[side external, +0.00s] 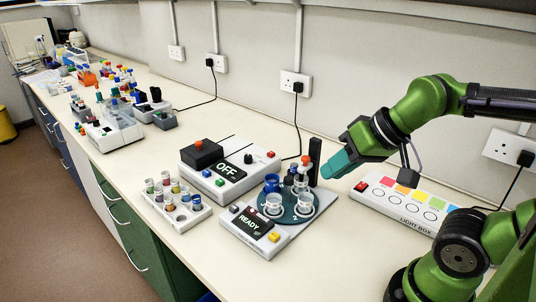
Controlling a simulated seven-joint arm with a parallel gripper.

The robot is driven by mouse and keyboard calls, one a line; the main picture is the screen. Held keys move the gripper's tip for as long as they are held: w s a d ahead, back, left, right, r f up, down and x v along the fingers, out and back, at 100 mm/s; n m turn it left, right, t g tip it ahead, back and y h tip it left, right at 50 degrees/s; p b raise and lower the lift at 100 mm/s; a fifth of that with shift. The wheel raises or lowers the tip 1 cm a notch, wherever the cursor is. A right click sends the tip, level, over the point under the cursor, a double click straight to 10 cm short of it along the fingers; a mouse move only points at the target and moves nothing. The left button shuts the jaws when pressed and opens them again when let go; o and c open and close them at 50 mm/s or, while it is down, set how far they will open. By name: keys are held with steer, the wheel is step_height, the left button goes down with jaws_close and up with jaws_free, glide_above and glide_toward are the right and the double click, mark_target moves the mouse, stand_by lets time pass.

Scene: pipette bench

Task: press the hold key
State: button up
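No key label is legible, so I cannot tell which is the hold key. My gripper (338,164), with teal fingers, hangs in the air above and right of the device and points down-left. It touches no key. I cannot tell whether its fingers are apart; nothing shows between them.
A box with an OFF display (228,170) is behind left, a tube rack (177,214) left, and a light box (405,204) right.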

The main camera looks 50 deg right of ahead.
jaws_close()
stand_by(0.4)
steer(key=shift+f, duration=0.1)
stand_by(0.8)
steer(key=w+a+f+m+g+y, duration=0.3)
steer(key=w+f+m+y, duration=0.3)
steer(key=w, duration=0.5)
step_height(320, 180, down, 3)
steer(key=m+g, duration=0.1)
steer(key=m, duration=0.1)
steer(key=shift+a+f+m+y, duration=0.15)
steer(key=shift+a+m+y, duration=0.15)
steer(key=shift+m, duration=0.1)
